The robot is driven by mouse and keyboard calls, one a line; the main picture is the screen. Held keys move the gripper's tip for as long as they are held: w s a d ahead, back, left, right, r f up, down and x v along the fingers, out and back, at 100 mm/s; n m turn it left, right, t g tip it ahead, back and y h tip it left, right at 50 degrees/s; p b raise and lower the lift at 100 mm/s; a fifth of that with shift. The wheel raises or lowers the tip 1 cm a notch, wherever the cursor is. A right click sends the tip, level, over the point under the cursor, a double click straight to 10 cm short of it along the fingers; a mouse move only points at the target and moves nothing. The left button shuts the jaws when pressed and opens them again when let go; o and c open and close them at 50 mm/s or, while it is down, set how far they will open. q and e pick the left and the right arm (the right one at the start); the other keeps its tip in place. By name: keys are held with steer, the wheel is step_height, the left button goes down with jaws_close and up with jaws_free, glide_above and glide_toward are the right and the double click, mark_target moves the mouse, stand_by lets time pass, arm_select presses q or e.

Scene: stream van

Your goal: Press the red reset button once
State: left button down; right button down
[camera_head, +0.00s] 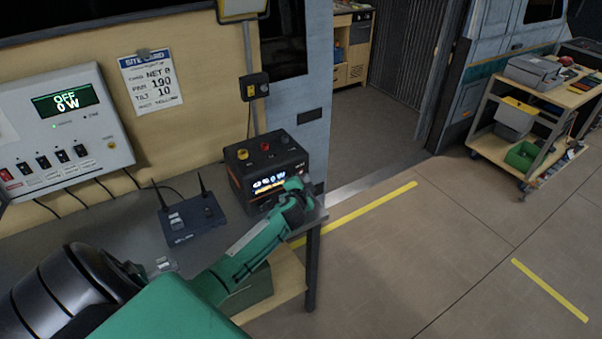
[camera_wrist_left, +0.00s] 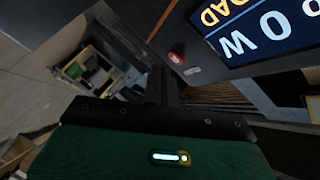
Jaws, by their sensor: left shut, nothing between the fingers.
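The black power box (camera_head: 258,192) stands at the right end of the grey bench, its lit display facing out. In the left wrist view a small red button (camera_wrist_left: 176,57) sits on the dark panel beside the blue display (camera_wrist_left: 262,32), with a small light label next to it. My left gripper (camera_head: 297,186) is in front of the box's right part and hides that part of its face in the head view. In the wrist view the left gripper (camera_wrist_left: 162,82) is shut and empty, its dark fingers close to the red button. Contact cannot be told. My right gripper is not in view.
A dark blue router (camera_head: 190,222) with antennas stands on the bench left of the box. A white switch panel (camera_head: 65,130) with a green display is on the wall behind. A loaded trolley (camera_head: 480,143) stands far right. The floor between is clear.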

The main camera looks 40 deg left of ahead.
arm_select(q)
steer(key=shift+a, duration=0.15)
stand_by(1.3)
steer(key=shift+w+a, duration=0.15)
steer(key=shift+a, duration=0.1)
steer(key=shift+w+a, duration=0.15)
steer(key=shift+a, duration=0.2)
stand_by(0.5)
stand_by(0.4)
steer(key=shift+s+d, duration=0.35)
steer(key=shift+d, duration=0.35)
steer(key=d, duration=0.1)
steer(key=s+d, duration=0.1)
steer(key=d, duration=0.1)
steer(key=s+d, duration=0.1)
steer(key=shift+d, duration=0.35)
stand_by(0.6)
